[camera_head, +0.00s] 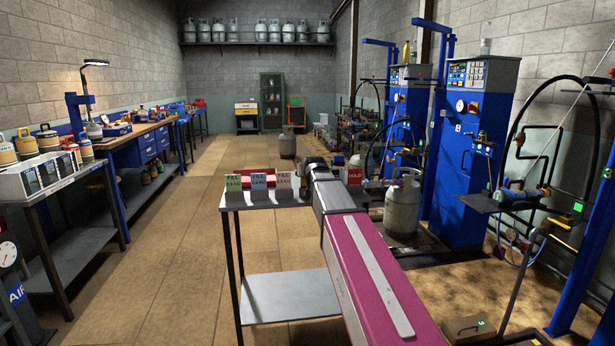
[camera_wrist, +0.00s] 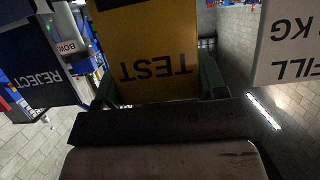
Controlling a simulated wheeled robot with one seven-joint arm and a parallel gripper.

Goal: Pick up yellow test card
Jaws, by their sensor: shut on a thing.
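The yellow test card (camera_wrist: 146,36) fills the upper middle of the wrist view, with the black word TEST upside down on it. My gripper (camera_wrist: 158,88) is shut on this card, with a finger at each side of its printed edge. Whether the card touches anything beneath it cannot be told. In the head view my arm reaches over the small grey table and hides the card and most of my gripper.
A white fill card (camera_wrist: 289,45) stands close on the right in the wrist view, a dark reject card (camera_wrist: 40,65) on the left. A grey cylinder (camera_head: 402,208) stands beyond.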

